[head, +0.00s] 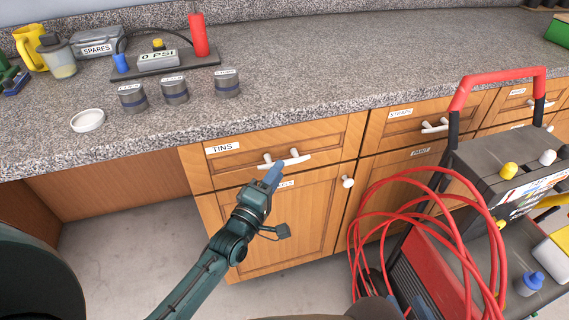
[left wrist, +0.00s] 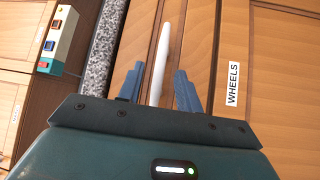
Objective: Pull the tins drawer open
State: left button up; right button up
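The tins drawer (head: 235,163) is a wooden front labelled TINS under the granite counter, and it looks flush with the cabinet. Its white bar handle (head: 292,159) also shows in the left wrist view (left wrist: 160,62). My left gripper (head: 273,176) is at the handle, just below its middle in the head view. In the left wrist view its two blue fingers (left wrist: 159,88) are apart, with the bar in line between them and a gap on each side. I cannot tell how deep the bar sits between the fingers. My right gripper is not in view.
A cabinet door with a white knob (head: 347,181) is below the drawer; its WHEELS label (left wrist: 232,83) shows. A cart (head: 500,175) with red hoses (head: 400,215) stands close on the right. Several tins (head: 174,91) and a white lid (head: 88,120) are on the counter (head: 300,80).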

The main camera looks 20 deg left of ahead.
pick_arm(q)
jog(key=shift+x, duration=2.15)
jog(key=shift+d, duration=0.1)
grip_shut()
